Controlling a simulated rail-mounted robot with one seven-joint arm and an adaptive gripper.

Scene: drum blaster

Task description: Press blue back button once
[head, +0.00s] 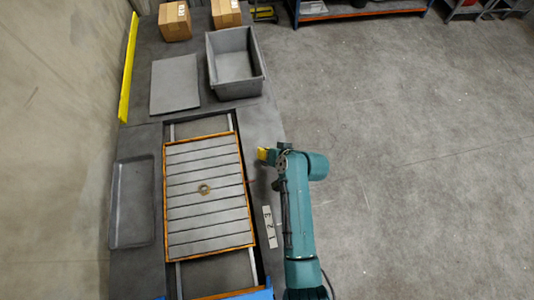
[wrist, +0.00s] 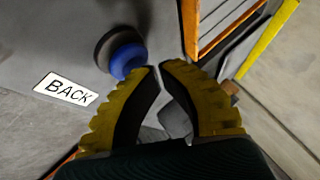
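The blue back button (wrist: 128,61) shows in the wrist view, a round blue cap on a dark round base, mounted on a grey surface. A white label reading BACK (wrist: 66,89) lies beside it, lower left. My gripper (wrist: 160,67) has its two yellow fingers drawn together at the tips, with nothing between them. In the wrist view the left fingertip overlaps the button's lower right edge; I cannot tell if they touch. In the head view my gripper (head: 263,154) is over the right edge of the grey table, and the button cannot be made out.
An orange-framed slatted plate (head: 205,215) lies on the grey table left of my gripper. A grey bin (head: 256,88), a flat grey panel (head: 174,84) and cardboard boxes (head: 174,22) are farther back. A 1-2-3 label (head: 269,227) sits near my arm. The floor at right is clear.

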